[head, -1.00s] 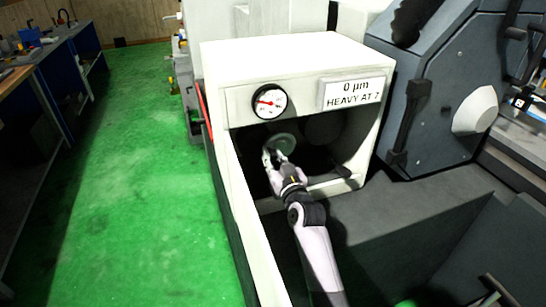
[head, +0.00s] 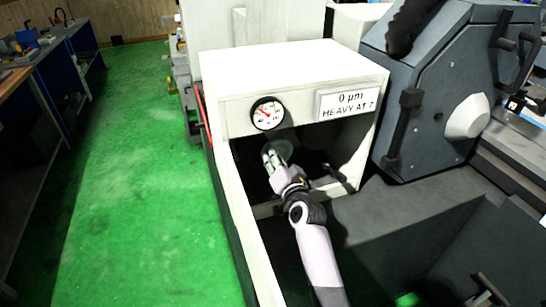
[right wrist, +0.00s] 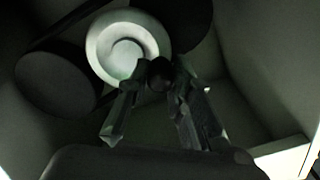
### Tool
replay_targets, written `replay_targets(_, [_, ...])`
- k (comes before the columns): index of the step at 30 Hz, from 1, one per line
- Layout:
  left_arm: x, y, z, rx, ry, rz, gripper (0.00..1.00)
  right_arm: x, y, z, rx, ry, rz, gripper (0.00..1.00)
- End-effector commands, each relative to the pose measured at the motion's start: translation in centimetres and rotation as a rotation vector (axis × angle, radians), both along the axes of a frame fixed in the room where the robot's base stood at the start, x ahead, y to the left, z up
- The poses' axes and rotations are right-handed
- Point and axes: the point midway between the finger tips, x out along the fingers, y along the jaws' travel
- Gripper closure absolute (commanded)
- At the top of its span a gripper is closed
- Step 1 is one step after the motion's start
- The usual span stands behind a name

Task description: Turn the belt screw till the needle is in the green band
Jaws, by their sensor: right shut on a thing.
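The gauge (head: 267,114) is a white dial with a black rim on the front of the pale housing. Its red needle points up and to the left. The green band is too small to make out. My right gripper (head: 270,155) reaches into the dark opening below the gauge. In the right wrist view its fingertips (right wrist: 157,80) are shut on a small dark round knob, which I take as the belt screw (right wrist: 159,74). A pale round disc (right wrist: 112,40) lies just behind it. My left gripper is not in view.
The opening's walls in the pale housing (head: 290,65) stand close around my right gripper. Dark round pulleys (right wrist: 57,79) sit beside the disc. A sign (head: 347,104) reads "0 µm HEAVY AT 7". A grey machine (head: 440,90) stands to the right; green floor lies left.

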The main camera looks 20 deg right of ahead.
Motion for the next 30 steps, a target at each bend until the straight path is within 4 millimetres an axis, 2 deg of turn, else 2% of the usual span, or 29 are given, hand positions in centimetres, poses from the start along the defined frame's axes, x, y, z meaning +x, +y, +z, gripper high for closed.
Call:
replay_targets(17, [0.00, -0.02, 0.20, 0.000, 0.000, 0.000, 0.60, 0.03, -0.22, 0.31, 0.035, -0.004, -0.003, 1.00])
replay_targets(18, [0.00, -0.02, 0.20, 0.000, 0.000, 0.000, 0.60, 0.03, -0.22, 0.31, 0.035, -0.004, -0.003, 0.78])
replay_targets(26, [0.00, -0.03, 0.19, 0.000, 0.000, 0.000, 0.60, 0.02, -0.17, 0.21, 0.035, -0.001, -0.002, 0.60])
replay_targets(30, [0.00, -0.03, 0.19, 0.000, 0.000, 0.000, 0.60, 0.02, -0.15, 0.18, 0.035, 0.000, -0.001, 0.59])
